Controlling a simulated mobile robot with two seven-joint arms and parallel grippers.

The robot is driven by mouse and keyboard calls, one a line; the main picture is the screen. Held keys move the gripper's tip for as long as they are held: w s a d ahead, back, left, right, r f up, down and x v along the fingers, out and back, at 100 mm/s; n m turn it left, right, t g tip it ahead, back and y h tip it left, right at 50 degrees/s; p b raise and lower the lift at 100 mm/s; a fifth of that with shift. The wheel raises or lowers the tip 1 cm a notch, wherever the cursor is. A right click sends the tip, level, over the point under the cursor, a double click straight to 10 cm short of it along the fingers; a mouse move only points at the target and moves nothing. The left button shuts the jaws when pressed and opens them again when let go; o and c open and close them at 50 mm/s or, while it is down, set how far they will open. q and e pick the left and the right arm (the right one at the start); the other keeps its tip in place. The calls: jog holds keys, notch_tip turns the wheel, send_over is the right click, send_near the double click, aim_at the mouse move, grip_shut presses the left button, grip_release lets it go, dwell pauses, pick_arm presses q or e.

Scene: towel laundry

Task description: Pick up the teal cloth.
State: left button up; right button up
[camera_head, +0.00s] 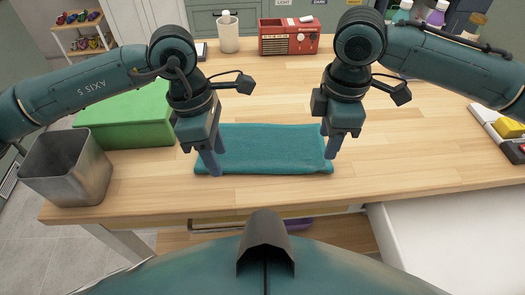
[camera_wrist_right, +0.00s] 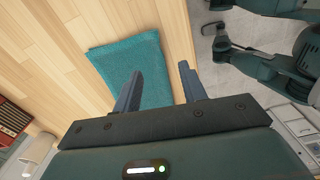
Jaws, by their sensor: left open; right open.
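The teal cloth (camera_head: 265,150) lies flat as a neat rectangle on the wooden table in the head view. Part of it shows in the right wrist view (camera_wrist_right: 122,62). My left gripper (camera_head: 214,168) points down over the cloth's left end. My right gripper (camera_head: 330,150) points down at the cloth's right end. In the right wrist view my right gripper (camera_wrist_right: 160,85) is open, with one finger in front of the cloth and the other past its edge. I cannot tell whether the fingertips touch the cloth.
A green box (camera_head: 125,125) and a metal bin (camera_head: 65,170) stand left of the cloth. A red radio (camera_head: 289,37) and a white canister (camera_head: 228,34) stand at the back. Bottles (camera_head: 436,14) are at the back right.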

pick_arm(q)
jog(key=w+a+r+t+y, duration=0.1)
jog(key=w+a+y, duration=0.1)
jog(key=w+a, duration=0.2)
jog(key=f, duration=0.7)
jog(key=shift+s+d+f, duration=0.15)
jog(key=shift+s+d, duration=0.15)
pick_arm(e)
send_over(319, 173)
notch_tip(319, 173, down, 8)
jog(key=shift+w+r, duration=0.15)
pick_arm(q)
jog(key=shift+f, duration=0.1)
jog(key=shift+f+b, duration=0.6)
jog(key=shift+b, duration=0.15)
pick_arm(e)
jog(key=shift+f, duration=0.7)
jog(key=shift+f, duration=0.2)
pick_arm(q)
jog(key=shift+s, duration=0.1)
grip_shut()
pick_arm(e)
jog(key=shift+f, duration=0.1)
grip_shut()
